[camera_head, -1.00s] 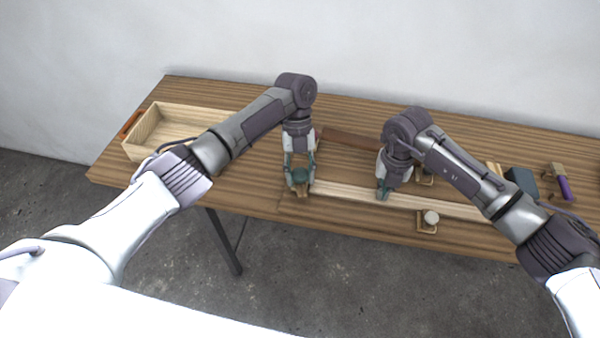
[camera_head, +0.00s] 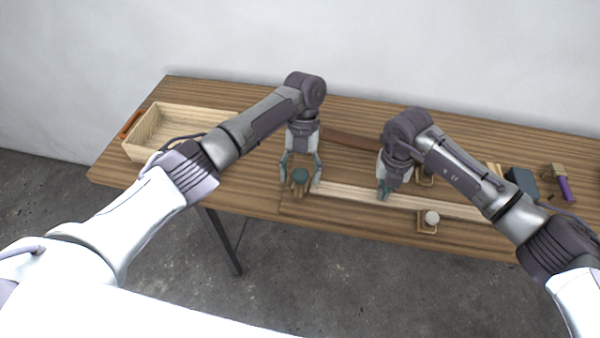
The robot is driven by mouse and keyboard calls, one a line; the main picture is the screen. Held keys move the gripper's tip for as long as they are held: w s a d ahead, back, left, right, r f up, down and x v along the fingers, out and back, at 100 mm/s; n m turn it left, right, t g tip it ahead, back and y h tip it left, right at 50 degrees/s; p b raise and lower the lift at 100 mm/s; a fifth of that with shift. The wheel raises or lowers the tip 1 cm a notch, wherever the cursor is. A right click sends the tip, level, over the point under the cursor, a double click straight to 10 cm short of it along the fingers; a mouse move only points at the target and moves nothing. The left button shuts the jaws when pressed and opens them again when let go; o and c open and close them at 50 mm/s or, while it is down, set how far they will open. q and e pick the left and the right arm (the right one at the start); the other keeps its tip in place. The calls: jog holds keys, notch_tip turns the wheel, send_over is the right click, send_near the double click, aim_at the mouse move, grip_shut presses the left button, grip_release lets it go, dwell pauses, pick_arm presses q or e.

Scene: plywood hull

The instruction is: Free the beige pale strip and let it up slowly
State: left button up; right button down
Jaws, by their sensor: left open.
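The beige pale strip (camera_head: 345,191) lies along the front part of the bench, running from near my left gripper to the right, partly behind my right gripper and arm. A round green-topped piece (camera_head: 300,176) with a wooden part below it stands at the strip's left end. My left gripper (camera_head: 300,183) is open, its fingers spread on either side of the green top. My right gripper (camera_head: 384,192) points down at the strip, at or on it. Its fingers overlap in this view, so I cannot tell whether they hold the strip.
A white-knobbed wooden piece (camera_head: 430,218) sits at the front edge. A dark brown strip (camera_head: 350,140) lies behind. An open wooden box (camera_head: 145,153) stands at the left. A dark block (camera_head: 521,181) and a purple-handled tool (camera_head: 564,188) lie at the right.

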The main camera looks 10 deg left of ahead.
aim_at(300, 173)
jog(key=shift+s+f, duration=0.15)
jog(key=shift+f, duration=0.1)
pick_arm(q)
jog(key=shift+r, duration=3.45)
pick_arm(e)
jog(key=shift+r, duration=0.15)
pick_arm(q)
jog(key=shift+r+p, duration=0.5)
pick_arm(e)
jog(key=shift+r, duration=0.8)
pick_arm(q)
jog(key=shift+r+p, duration=0.45)
pick_arm(e)
jog(key=shift+r, duration=0.75)
pick_arm(q)
jog(key=shift+r+p, duration=0.9)
jog(key=shift+p, duration=0.05)
pick_arm(e)
jog(key=shift+r, duration=1.6)
pick_arm(q)
notch_tip(300, 173, up, 3)
jog(key=p, duration=0.2)
jog(key=shift+f+p, duration=0.1)
jog(key=shift+p, duration=0.3)
pick_arm(e)
notch_tip(300, 173, up, 5)
jog(key=shift+f, duration=0.1)
